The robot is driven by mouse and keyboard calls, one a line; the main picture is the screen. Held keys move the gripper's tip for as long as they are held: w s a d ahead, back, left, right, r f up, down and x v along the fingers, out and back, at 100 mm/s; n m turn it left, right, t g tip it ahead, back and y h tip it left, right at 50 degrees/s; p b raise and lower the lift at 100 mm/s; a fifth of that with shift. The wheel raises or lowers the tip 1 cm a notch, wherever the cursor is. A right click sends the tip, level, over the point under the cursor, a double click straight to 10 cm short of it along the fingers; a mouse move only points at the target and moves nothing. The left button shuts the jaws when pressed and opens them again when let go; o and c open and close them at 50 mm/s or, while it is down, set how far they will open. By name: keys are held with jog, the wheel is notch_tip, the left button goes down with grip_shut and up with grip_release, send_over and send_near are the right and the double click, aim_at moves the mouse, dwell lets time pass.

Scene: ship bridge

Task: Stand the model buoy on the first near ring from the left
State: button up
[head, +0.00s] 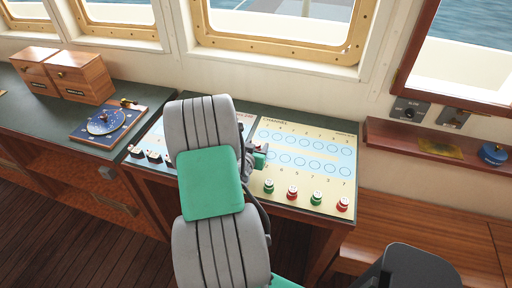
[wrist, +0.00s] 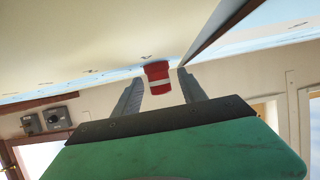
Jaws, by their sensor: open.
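The chart board (head: 340,183) has two rows of blue ring outlines on a pale surface. My gripper (head: 257,157) is open over the left part of the board, with the arm hiding the board's left side. In the wrist view a red model buoy with a white band (wrist: 157,76) shows between the two open fingers of the gripper (wrist: 161,82). I cannot tell how deep it sits between them. In the head view this buoy is not visible, likely behind my gripper. The first near ring from the left (head: 268,158) is close to the gripper and partly hidden.
Green and red pieces stand along the board's front edge: green (head: 268,187), red (head: 292,192), green (head: 316,198) and red (head: 343,204). A blue dial plate (head: 105,122) and wooden boxes (head: 75,72) are on the left counter. A shelf (head: 430,145) is on the right.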

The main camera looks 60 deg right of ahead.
jog(key=b+v, duration=0.2)
jog(key=v, duration=1)
jog(key=shift+r, duration=0.15)
